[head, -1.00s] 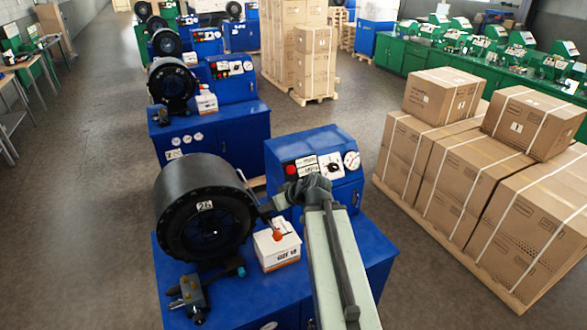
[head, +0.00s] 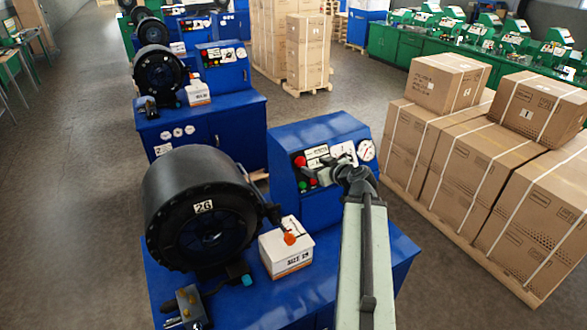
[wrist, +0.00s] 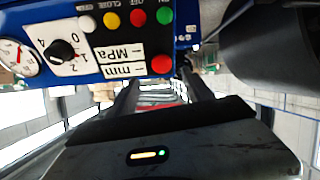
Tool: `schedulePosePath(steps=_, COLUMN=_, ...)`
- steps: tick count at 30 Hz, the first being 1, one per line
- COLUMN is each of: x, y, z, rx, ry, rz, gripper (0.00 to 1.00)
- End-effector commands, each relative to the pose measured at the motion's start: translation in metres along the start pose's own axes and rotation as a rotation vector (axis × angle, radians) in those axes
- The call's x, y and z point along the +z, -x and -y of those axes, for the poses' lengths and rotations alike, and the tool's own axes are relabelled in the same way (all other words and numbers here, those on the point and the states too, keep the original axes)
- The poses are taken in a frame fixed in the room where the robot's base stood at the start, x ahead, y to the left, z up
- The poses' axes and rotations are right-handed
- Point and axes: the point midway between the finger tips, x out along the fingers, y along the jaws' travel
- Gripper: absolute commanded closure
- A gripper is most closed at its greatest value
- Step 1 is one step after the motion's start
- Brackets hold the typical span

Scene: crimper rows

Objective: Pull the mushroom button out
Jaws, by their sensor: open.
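The mushroom button is the large red round knob (head: 300,161) at the upper left of the blue machine's control panel. In the wrist view, which is upside down, the red mushroom button (wrist: 162,63) sits beside the white mm and MPa labels. My gripper (head: 322,174) is in front of the panel, to the lower right of the button in the head view. In the wrist view my gripper (wrist: 162,92) has its two dark fingers spread, with nothing seen between them. The button shows beyond the fingertips, roughly in line with the gap; contact cannot be told.
Smaller coloured buttons (wrist: 138,17), a selector dial (wrist: 62,50) and a gauge (head: 366,150) share the panel. A black crimper head (head: 205,210) and a white box (head: 286,252) stand left and below. Strapped cartons (head: 450,150) stand right. Floor at far left is open.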

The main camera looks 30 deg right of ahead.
Motion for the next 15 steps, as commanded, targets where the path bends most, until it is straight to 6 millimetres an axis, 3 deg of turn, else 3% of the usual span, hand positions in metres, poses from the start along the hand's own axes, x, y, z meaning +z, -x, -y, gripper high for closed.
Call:
schedulePosePath(steps=8, x=0.001, y=-0.011, z=0.008, rx=-0.013, ry=0.005, rz=-0.002, gripper=0.41)
schedulePosePath(steps=15, x=0.001, y=-0.052, z=0.013, rx=-0.018, ry=0.008, rz=-0.003, gripper=0.41)
